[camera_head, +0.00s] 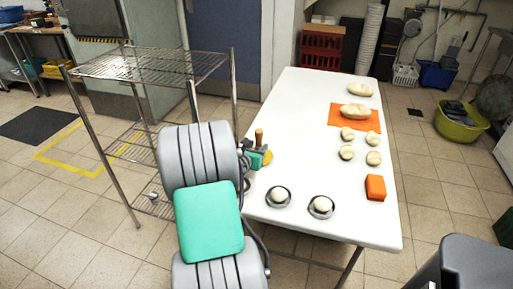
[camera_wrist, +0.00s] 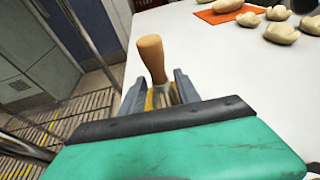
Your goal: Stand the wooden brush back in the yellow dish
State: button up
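The wooden brush (camera_wrist: 152,58) stands nearly upright with its tan handle up, between the two fingers of my gripper (camera_wrist: 161,92) in the wrist view. Yellow shows on both sides of the brush's lower part, with small gaps to the fingers, so the gripper looks open around it. In the head view the handle (camera_head: 259,138) rises above my gripper (camera_head: 256,156) at the table's left edge. The yellow dish (camera_head: 267,158) shows partly beside and behind the gripper there. The brush's lower end is hidden, and I cannot tell whether it rests in the dish.
The white table (camera_head: 300,130) holds an orange mat (camera_head: 336,116) with dough, several dough pieces, an orange block (camera_head: 375,188) and two round metal dishes (camera_head: 278,197) holding dough balls. A wire rack (camera_head: 150,65) stands to the left. The table's middle is clear.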

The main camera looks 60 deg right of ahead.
jog(key=shift+o, duration=0.7)
jog(key=shift+r, duration=0.1)
jog(key=shift+a+r, duration=0.15)
jog(key=shift+a, duration=0.1)
jog(key=p+v, duration=0.1)
jog(key=v, duration=1)
jog(key=shift+a, duration=0.25)
